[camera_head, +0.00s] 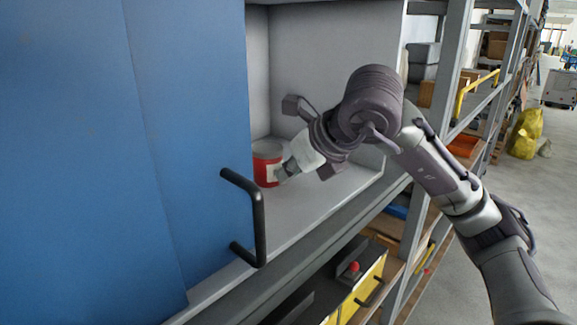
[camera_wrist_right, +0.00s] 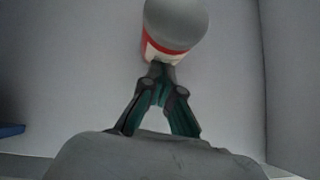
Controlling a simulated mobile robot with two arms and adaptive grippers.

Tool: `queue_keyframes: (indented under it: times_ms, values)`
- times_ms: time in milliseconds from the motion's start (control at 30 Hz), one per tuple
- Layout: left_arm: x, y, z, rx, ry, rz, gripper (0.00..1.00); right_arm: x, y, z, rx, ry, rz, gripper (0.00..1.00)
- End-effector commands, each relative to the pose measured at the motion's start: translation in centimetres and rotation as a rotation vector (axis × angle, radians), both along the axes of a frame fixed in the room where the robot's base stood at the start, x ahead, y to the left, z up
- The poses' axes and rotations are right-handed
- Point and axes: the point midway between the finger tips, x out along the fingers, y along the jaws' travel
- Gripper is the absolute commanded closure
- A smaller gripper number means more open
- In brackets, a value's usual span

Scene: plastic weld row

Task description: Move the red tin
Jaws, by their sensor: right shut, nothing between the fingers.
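The red tin (camera_head: 266,164) has a grey lid and a pale label. It stands upright on the floor of a grey cabinet compartment, just right of the blue door's edge. In the right wrist view the tin (camera_wrist_right: 174,24) is at the top centre, partly cut off by the frame. My right gripper (camera_head: 281,174) reaches in from the right, with its fingertips close beside the tin's right side. In the right wrist view the fingers (camera_wrist_right: 160,70) are together in front of the tin, with nothing between them. Whether they touch the tin I cannot tell. My left gripper is not in view.
The blue sliding door (camera_head: 90,150) with a black handle (camera_head: 258,215) covers the compartment's left part. The compartment floor (camera_head: 330,200) is clear right of the tin. Below are yellow-fronted drawers (camera_head: 370,284) and a red button (camera_head: 354,267). Shelving (camera_head: 480,100) stands to the right.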

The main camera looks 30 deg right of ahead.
Motion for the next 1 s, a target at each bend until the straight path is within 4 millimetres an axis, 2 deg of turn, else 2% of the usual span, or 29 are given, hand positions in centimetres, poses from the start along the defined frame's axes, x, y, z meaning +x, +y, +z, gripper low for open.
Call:
queue_keyframes:
  times_ms: [233,333,433,700,833,1000]
  values:
    - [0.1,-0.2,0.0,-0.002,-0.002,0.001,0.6,0.0,0.0,0.0,0.0,0.0,0.0,1.0]
    - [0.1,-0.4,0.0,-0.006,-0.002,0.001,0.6,0.7,0.2,0.0,0.003,0.001,0.001,1.0]
    - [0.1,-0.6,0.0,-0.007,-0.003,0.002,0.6,2.6,0.7,0.0,0.006,0.002,0.002,1.0]
    - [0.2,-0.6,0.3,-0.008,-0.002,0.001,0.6,9.4,2.3,0.1,0.003,0.003,0.001,1.0]
    - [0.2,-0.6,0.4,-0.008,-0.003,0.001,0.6,10.9,2.6,0.0,0.0,0.001,0.001,1.0]
    - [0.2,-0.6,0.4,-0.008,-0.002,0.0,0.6,11.3,2.7,0.0,0.0,0.0,0.0,1.0]
